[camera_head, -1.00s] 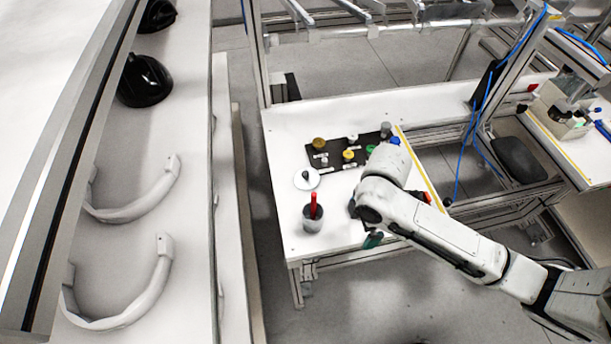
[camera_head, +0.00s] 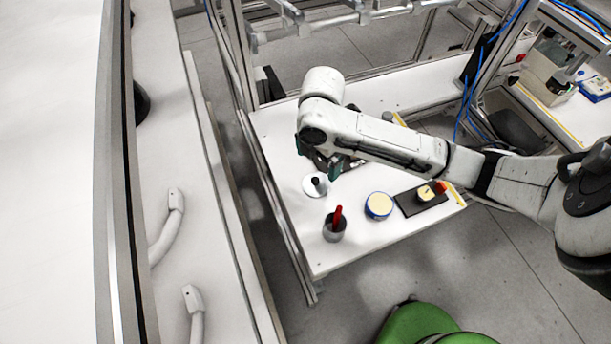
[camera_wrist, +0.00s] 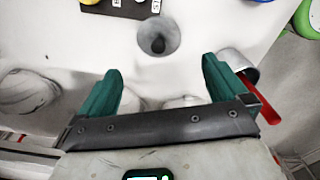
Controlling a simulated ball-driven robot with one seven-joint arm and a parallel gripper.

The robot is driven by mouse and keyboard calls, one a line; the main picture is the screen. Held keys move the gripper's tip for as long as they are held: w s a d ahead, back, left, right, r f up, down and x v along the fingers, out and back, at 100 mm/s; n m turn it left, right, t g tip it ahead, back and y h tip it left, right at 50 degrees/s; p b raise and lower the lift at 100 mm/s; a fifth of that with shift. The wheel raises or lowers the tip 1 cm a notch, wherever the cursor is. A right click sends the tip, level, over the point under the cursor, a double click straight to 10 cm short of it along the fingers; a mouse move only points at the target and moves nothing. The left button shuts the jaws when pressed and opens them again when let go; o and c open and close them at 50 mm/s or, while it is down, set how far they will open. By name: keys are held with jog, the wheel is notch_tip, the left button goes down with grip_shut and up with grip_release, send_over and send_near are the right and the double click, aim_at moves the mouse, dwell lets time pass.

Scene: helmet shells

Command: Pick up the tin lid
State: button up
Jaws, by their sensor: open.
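The tin lid (camera_head: 310,189) is a pale round disc with a black knob, lying flat on the white table. It also shows in the wrist view (camera_wrist: 174,36), grey and beyond the fingertips, roughly midway between them. My gripper (camera_head: 319,161) is above the table, just behind the lid in the head view. Its green fingers (camera_wrist: 161,68) are apart with nothing between them, and the lid is not touched. A grey tin (camera_head: 334,232) with a red-handled thing in it stands in front of the lid. It is partly behind the right finger in the wrist view.
A blue-rimmed round container (camera_head: 379,206) and a dark board (camera_head: 411,203) with a yellow-topped item lie to the right. My arm hides much of the table's back. Frame posts stand behind the table. Bare table (camera_head: 300,222) lies left of the tin.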

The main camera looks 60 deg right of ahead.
aim_at(317, 179)
notch_tip(317, 179, down, 10)
jog(key=shift+w+f+p, duration=0.1)
jog(key=shift+w+p, duration=0.05)
jog(key=shift+p, duration=0.35)
jog(key=shift+c, duration=0.4)
jog(key=shift+d, duration=0.1)
jog(key=c, duration=0.8)
jog(key=shift+c, duration=0.2)
